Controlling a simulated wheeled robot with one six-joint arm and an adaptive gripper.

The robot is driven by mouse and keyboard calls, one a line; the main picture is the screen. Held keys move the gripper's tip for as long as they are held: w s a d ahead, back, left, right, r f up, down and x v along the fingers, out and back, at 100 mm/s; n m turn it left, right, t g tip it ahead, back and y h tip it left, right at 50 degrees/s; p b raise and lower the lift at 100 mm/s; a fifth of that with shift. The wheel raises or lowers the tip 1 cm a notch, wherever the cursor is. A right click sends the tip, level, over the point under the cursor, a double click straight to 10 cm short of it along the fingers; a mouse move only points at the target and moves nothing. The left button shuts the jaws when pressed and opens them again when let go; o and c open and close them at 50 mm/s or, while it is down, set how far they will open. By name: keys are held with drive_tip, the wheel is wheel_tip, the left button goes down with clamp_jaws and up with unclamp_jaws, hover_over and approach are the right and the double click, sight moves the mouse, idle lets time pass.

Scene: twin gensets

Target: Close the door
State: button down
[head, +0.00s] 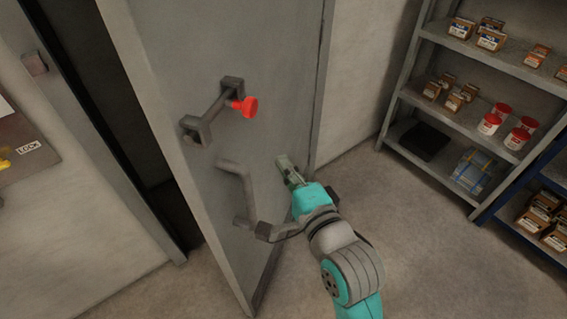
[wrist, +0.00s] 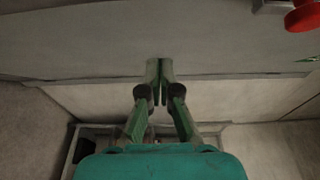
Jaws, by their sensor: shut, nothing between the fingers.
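The grey door (head: 275,60) stands ajar, with a dark gap between its left edge and the frame. On its face are a grey bar handle with a red knob (head: 250,106) and a bent grey handle (head: 236,170) lower down. My gripper (head: 283,163) is shut and empty, in front of the door's lower right part, right of the bent handle. In the wrist view the shut fingertips (wrist: 160,68) overlap the door face (wrist: 90,50) near its edge; I cannot tell whether they touch. The red knob also shows at the top right there.
A grey shelf rack (head: 445,100) with boxes and red-lidded tubs stands at the right. A blue rack (head: 500,205) is beside it. A lock board (head: 30,140) hangs on the left wall. The floor (head: 420,240) between door and racks is clear.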

sight(247, 129)
drive_tip(key=x, duration=0.3)
drive_tip(key=a+x, duration=0.1)
drive_tip(key=x, duration=0.5)
drive_tip(key=shift+s+a, duration=0.2)
drive_tip(key=shift+a, duration=0.25)
drive_tip(key=shift+w+a, duration=0.25)
drive_tip(key=shift+a, duration=0.35)
